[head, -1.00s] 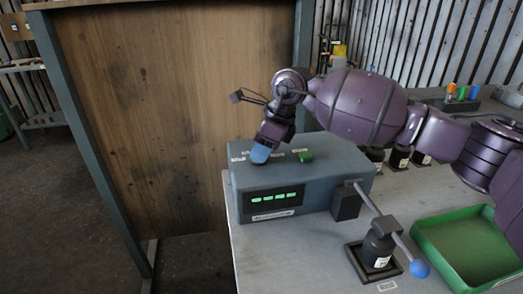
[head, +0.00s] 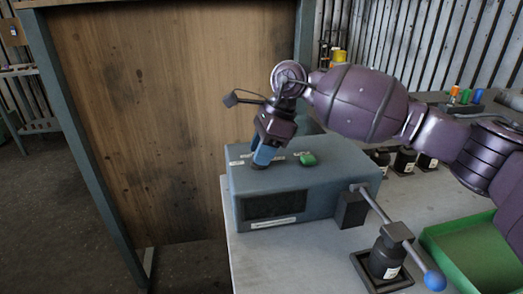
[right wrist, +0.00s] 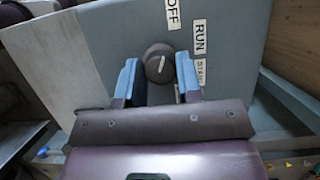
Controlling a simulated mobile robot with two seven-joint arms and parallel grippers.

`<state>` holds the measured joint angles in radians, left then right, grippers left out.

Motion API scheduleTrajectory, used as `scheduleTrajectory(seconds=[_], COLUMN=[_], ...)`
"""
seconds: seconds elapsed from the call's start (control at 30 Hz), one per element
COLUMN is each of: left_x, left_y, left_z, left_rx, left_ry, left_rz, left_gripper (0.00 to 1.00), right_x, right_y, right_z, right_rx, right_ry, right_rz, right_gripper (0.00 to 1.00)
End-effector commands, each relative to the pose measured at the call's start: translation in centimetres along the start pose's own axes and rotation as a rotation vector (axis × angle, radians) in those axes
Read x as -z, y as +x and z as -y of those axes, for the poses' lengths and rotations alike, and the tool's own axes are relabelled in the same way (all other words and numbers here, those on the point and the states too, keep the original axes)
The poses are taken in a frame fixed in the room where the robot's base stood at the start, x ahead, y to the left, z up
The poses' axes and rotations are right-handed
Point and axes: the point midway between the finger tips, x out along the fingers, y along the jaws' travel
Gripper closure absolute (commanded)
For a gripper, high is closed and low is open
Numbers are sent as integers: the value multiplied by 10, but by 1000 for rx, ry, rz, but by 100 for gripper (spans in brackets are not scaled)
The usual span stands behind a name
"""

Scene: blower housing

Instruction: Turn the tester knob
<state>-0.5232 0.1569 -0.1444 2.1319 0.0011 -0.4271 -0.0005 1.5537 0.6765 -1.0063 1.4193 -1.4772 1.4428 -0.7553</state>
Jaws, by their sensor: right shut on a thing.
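The tester is a grey-blue box (head: 325,188) on the table, with a dark display window (head: 273,205) on its front and a green button (head: 307,159) on top. Its round dark knob (right wrist: 158,63) shows in the right wrist view, with a white pointer line. Labels reading OFF (right wrist: 174,14) and RUN (right wrist: 199,37) lie beside the knob, plus a third small label. My right gripper (head: 262,158) reaches down onto the box top, its blue fingers shut on the knob from both sides. In the head view the fingers mostly hide the knob. My left gripper is not in view.
A green tray (head: 470,250) lies to the right. A wooden panel (head: 170,120) rises at the left.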

Motion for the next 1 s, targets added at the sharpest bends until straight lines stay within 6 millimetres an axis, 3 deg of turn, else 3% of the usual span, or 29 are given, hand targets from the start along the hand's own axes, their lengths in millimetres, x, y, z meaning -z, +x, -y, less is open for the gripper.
scheduleTrajectory(seconds=[0.17, 0.2, 0.37, 0.73, 1.0], left_x=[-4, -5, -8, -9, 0], left_y=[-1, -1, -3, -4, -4], left_z=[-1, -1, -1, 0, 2], left_rx=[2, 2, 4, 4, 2], left_ry=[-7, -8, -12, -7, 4], left_rz=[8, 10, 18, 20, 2], left_gripper=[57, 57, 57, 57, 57], right_x=[1, 1, 0, 0, -1], right_y=[2, 2, 1, -6, -50], right_z=[0, 0, 0, 0, 0], right_rx=[-3, -3, -2, 1, 4], right_ry=[1, 1, 1, 1, 0], right_rz=[-2, -2, -2, -1, -1], right_gripper=[91, 66, 43, 43, 43])
